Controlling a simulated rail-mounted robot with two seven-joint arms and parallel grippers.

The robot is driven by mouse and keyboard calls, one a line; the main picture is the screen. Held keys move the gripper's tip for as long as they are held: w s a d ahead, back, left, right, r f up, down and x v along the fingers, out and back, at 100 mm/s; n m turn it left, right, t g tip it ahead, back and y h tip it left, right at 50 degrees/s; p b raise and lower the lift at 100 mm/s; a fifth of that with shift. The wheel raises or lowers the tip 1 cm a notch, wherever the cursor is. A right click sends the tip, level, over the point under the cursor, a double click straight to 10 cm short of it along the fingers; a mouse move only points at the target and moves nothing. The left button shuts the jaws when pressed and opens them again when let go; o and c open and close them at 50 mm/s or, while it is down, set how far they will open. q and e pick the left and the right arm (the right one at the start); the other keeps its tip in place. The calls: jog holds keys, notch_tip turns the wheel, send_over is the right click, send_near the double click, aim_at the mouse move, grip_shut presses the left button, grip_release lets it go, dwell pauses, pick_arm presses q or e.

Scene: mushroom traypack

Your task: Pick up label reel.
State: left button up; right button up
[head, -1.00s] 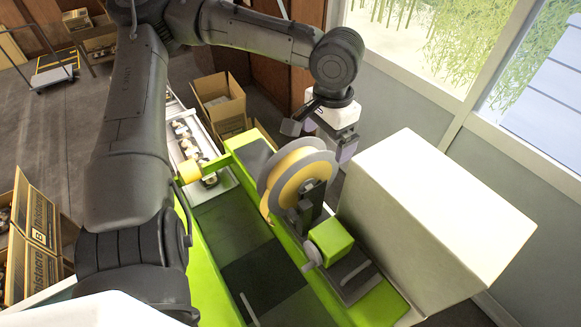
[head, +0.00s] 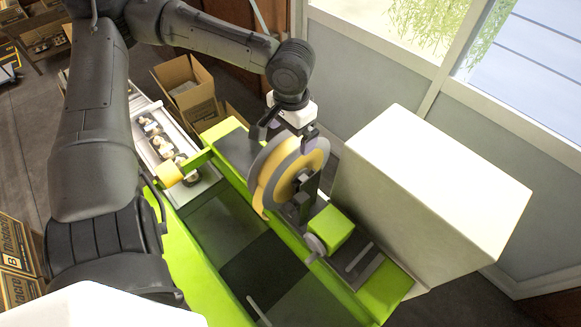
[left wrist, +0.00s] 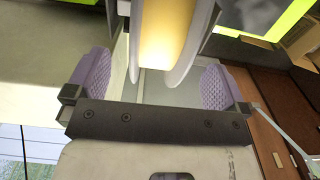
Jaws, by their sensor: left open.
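The label reel (head: 272,172) is a yellow roll between grey discs. It stands upright on a dark holder on the green machine (head: 233,150). My left gripper (head: 287,133) is at the reel's upper far edge in the head view, partly hidden behind the reel. In the left wrist view the reel's yellow rim (left wrist: 163,35) runs between the two purple pads of my open left gripper (left wrist: 156,82). One pad is on each side, with visible gaps to the discs. My right gripper is not in view.
A large white box-shaped housing (head: 430,185) stands just right of the reel. A green block (head: 331,228) is in front of it. A tray of mushrooms (head: 143,150) lies on the conveyor at left, with an open carton (head: 185,95) behind.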

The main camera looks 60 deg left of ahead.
aim_at(291, 147)
pick_arm(q)
jog(key=shift+a+f, duration=0.15)
jog(key=shift+f, duration=2.8)
jog(key=shift+c, duration=0.5)
jog(key=c, duration=1.6)
